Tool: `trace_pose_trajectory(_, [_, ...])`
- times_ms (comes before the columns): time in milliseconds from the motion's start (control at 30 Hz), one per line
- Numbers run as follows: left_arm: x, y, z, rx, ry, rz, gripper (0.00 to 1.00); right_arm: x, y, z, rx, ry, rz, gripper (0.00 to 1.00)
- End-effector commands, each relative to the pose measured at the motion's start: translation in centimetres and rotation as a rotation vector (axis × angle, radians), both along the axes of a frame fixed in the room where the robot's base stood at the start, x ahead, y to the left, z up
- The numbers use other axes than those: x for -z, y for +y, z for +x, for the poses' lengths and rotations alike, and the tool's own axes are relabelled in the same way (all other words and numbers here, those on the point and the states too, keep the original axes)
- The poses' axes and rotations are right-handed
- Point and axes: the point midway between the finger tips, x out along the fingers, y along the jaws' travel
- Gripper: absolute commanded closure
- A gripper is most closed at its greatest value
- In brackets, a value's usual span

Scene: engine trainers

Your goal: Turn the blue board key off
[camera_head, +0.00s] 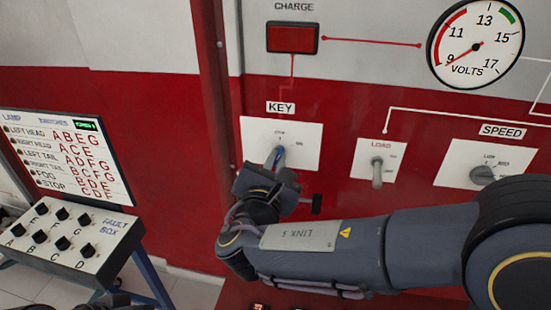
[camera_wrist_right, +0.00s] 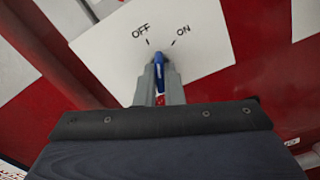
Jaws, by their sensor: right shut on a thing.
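The blue key (camera_head: 278,154) sits on a white plate (camera_head: 305,135) labelled KEY on the red board. In the right wrist view the key (camera_wrist_right: 158,70) stands between my fingers, near the OFF and ON marks on the plate (camera_wrist_right: 200,25). Its tip lies between the two marks. My right gripper (camera_head: 279,158) is shut on the key, and it also shows in the right wrist view (camera_wrist_right: 159,82). The lower part of the key is hidden by the fingers.
Right of the key are a LOAD switch (camera_head: 377,172) and a SPEED knob (camera_head: 483,174). Above are the red CHARGE lamp (camera_head: 292,38) and a volts dial (camera_head: 476,43). A fault box (camera_head: 70,240) with several black knobs stands at the left.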

Motion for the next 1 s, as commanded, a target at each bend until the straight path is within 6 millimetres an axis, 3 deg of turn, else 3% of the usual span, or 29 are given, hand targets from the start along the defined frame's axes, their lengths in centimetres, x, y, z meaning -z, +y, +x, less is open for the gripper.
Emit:
trace_pose_trajectory(500, [-2.2,0.0,0.0,0.0,0.0,0.0,0.54,-0.1,0.0,0.0,-0.001,0.068,-0.344,1.0])
trace_pose_trajectory(1000, [-2.5,0.0,0.0,0.0,0.0,0.0,0.54,0.0,0.0,0.0,-0.001,0.082,-0.414,1.0])
